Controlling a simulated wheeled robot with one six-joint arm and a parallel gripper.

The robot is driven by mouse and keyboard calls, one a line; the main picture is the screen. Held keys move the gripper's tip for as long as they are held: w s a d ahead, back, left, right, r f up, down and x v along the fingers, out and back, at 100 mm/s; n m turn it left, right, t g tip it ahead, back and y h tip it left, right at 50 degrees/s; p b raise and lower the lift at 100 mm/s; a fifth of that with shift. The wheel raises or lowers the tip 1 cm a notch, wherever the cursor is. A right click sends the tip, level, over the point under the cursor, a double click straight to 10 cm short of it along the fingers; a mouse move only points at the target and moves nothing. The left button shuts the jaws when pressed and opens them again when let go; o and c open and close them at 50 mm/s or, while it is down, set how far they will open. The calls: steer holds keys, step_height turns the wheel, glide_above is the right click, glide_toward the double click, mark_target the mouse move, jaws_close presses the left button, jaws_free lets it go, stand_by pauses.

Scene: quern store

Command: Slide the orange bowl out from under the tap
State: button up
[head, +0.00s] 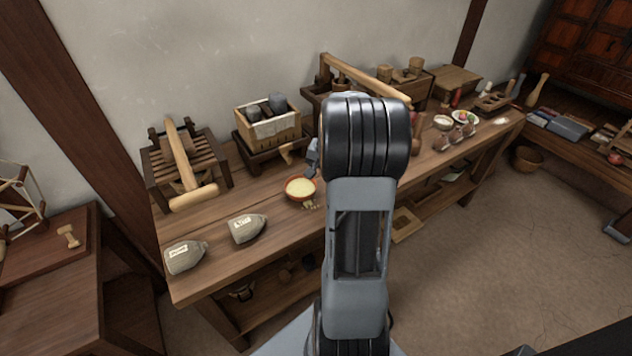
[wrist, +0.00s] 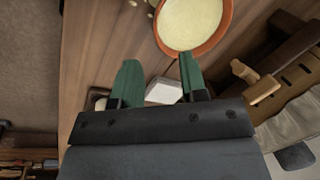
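The orange bowl (head: 300,188), filled with something pale yellow, stands on the workbench below and in front of a small wooden tap (head: 287,152). In the wrist view the bowl (wrist: 192,50) is at the top, and the tap (wrist: 256,82) sticks out from a wooden box at right. My gripper (wrist: 157,65) has its two green fingers apart with no bowl between them. The right fingertip appears at the bowl's near rim; I cannot tell whether it touches. In the head view my arm hides most of the gripper.
Two labelled grey sacks (head: 248,228) lie left of the bowl. A wooden press (head: 180,165) and a cloth-lined box (head: 268,125) stand behind. Small pale pieces (head: 310,205) lie before the bowl. A pale block (wrist: 163,90) shows between the fingers. Bench is clear between sacks and bowl.

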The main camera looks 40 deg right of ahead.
steer(key=v, duration=0.6)
steer(key=shift+p, duration=0.35)
steer(key=shift+r, duration=0.1)
